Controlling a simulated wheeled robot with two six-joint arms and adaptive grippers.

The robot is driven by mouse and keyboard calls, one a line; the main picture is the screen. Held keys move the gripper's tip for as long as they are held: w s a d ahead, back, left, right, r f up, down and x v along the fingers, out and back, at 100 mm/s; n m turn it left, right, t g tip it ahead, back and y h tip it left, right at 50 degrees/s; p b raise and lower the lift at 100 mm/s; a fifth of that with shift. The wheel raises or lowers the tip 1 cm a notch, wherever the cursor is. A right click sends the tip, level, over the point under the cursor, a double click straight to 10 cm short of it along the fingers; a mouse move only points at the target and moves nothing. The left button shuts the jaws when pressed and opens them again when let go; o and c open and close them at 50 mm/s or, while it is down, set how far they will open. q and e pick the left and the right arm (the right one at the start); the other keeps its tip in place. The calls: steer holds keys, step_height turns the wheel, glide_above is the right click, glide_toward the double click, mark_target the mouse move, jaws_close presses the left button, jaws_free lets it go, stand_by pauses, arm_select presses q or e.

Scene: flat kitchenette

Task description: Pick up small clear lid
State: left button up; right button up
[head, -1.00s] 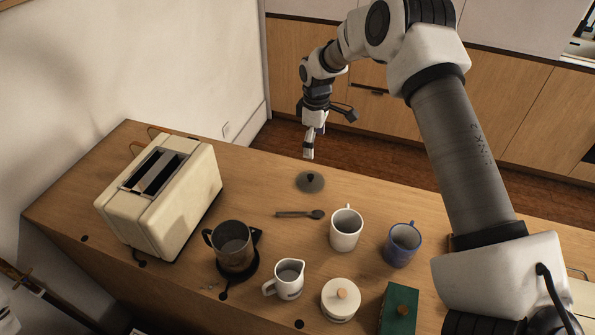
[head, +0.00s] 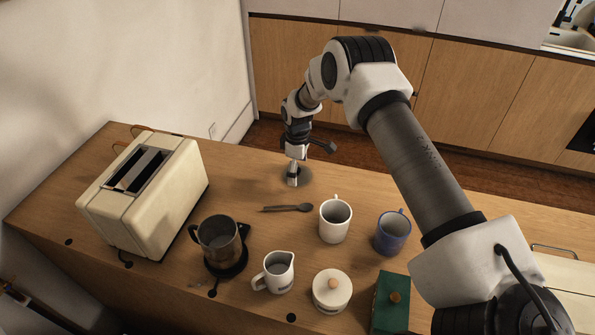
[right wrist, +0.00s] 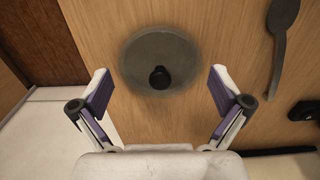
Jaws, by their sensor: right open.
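The small clear lid (right wrist: 160,52) lies flat on the wooden counter, a see-through grey disc with a black knob at its middle. In the head view the lid (head: 304,172) is partly hidden behind my right gripper (head: 293,178). In the right wrist view my right gripper (right wrist: 161,88) is open, with its two fingers apart on either side of the knob's line and nothing between them. The lid sits just ahead of the fingertips. Whether the fingers touch it I cannot tell. My left gripper is not in view.
A dark spoon (head: 288,208) lies close to the lid. A white mug (head: 335,222), a blue mug (head: 392,234), a white pitcher (head: 279,274), a lidded jar (head: 331,293), a green box (head: 390,305), a dark pot (head: 219,243) and a cream toaster (head: 150,195) stand on the counter (head: 240,185).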

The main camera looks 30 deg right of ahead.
steer(key=shift+w+f, duration=0.1)
steer(key=c, duration=1.2)
steer(key=shift+s+a, duration=0.1)
steer(key=shift+s, duration=0.15)
jaws_close()
